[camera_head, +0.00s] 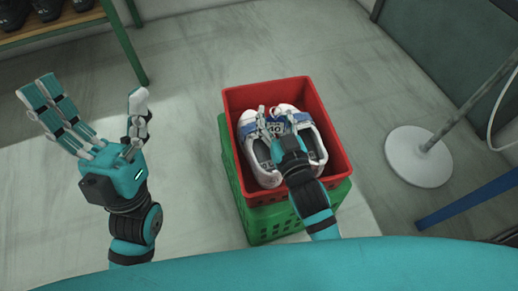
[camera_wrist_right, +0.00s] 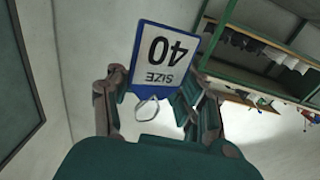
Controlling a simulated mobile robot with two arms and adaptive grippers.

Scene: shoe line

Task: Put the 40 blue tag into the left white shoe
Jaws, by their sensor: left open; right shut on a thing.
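The blue tag with "SIZE 40" (camera_wrist_right: 160,55) is held between the fingers of my right gripper (camera_wrist_right: 155,95), and its face fills the middle of the right wrist view. In the head view the right gripper (camera_head: 275,122) is above the white shoes, fingers toward their toe ends, with the tag (camera_head: 275,129) between the fingers. The left white shoe (camera_head: 262,174) and the right white shoe (camera_head: 318,150) stand side by side in the red crate (camera_head: 335,122). The gripper hides part of both shoes. My left gripper (camera_head: 90,115) is open and empty, left of the crate.
The red crate sits on a green crate (camera_head: 275,225). A round white stand base with a pole (camera_head: 418,157) is on the floor to the right. A shelf with dark shoes (camera_head: 50,25) is at the upper left. The floor between shelf and crates is clear.

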